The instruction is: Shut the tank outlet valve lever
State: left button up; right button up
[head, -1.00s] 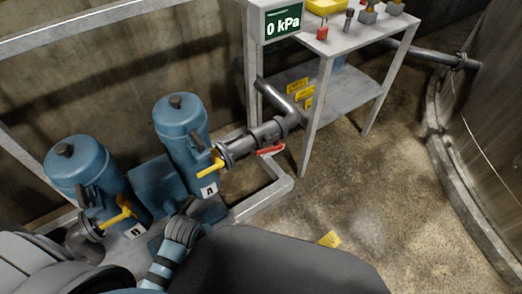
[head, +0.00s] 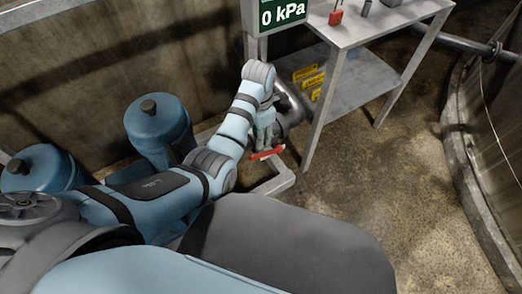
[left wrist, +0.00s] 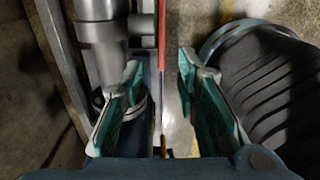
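A red lever (head: 267,153) sits low by the grey pipe (head: 292,105), left of the metal table's front leg. My left arm reaches across from the left and bends down over the pipe. My left gripper (head: 264,135) is just above the lever in the head view. In the left wrist view my left gripper (left wrist: 160,68) is open, its two green-padded fingers apart. The red lever (left wrist: 161,30) shows as a thin strip in line with the gap between them, and no grip on it shows. My arm hides much of the valve body. My right gripper is out of view.
Two blue tanks (head: 158,125) stand at the left, partly behind my arm. A curved wall (head: 505,110) bounds the right. Floor right of the lever is clear.

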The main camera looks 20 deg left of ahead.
pick_arm(q)
jog(key=b, duration=0.2)
send_over(259, 154)
jog(key=f, duration=0.5)
jog(key=shift+s+f, duration=0.15)
jog(key=shift+s, duration=0.05)
jog(key=f+b, duration=0.1)
jog(key=f, duration=0.2)
jog(key=f+b, duration=0.1)
jog(key=f, duration=0.1)
jog(key=shift+w+f+b, duration=0.2)
jog(key=shift+w+b, duration=0.15)
jog(key=shift+w, duration=0.05)
jog(key=shift+f, duration=0.1)
jog(key=shift+s, duration=0.15)
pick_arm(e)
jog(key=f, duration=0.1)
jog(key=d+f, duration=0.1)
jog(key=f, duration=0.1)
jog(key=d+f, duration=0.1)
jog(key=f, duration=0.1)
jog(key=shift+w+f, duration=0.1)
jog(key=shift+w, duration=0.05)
pick_arm(q)
jog(key=shift+c, duration=0.6)
grip_shut()
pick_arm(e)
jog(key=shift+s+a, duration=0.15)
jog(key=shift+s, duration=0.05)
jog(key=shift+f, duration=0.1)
